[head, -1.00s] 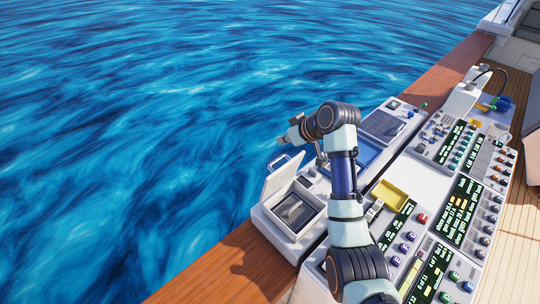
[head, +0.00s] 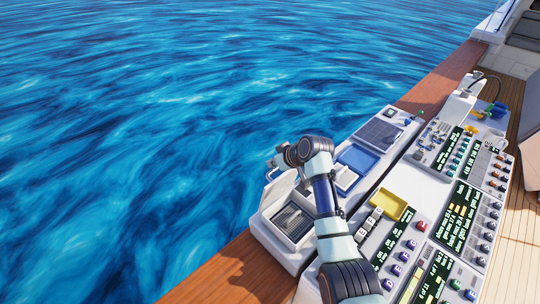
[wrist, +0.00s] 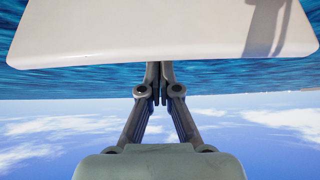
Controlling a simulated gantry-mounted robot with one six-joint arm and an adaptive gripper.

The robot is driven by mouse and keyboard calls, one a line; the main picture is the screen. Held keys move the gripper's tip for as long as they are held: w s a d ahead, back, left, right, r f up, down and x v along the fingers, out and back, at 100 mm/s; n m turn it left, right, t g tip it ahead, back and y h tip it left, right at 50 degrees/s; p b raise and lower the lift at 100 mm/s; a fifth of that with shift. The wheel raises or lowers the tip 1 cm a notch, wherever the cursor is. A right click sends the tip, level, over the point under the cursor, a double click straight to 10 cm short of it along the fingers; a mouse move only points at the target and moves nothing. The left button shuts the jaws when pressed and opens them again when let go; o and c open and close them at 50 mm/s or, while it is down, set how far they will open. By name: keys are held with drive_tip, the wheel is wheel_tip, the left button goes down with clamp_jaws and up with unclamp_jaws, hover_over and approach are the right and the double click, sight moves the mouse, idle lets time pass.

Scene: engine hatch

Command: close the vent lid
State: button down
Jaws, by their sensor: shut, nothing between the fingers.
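The vent lid (head: 275,192) is a white panel standing raised and tilted at the outer left side of the vent box (head: 304,242), whose dark slatted grille (head: 292,221) is uncovered. In the wrist view the lid (wrist: 150,28) fills the top as a broad white plate with a shadow at its right. My gripper (wrist: 160,88) is shut and empty, its fingertips at the plate's lower edge; I cannot tell whether they touch it. In the head view my gripper (head: 271,164) is small, near the lid's upper edge, and my wrist hides part of the lid.
A blue tray (head: 358,160), a dark solar-like panel (head: 378,134) and a yellow tray (head: 389,205) lie right of my arm. Control panels with knobs and displays (head: 466,208) fill the right. Open water lies beyond the wooden rail (head: 222,268).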

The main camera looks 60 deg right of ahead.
drive_tip(key=shift+s+a+f, duration=0.1)
drive_tip(key=shift+s, duration=0.15)
drive_tip(key=shift+s, duration=0.1)
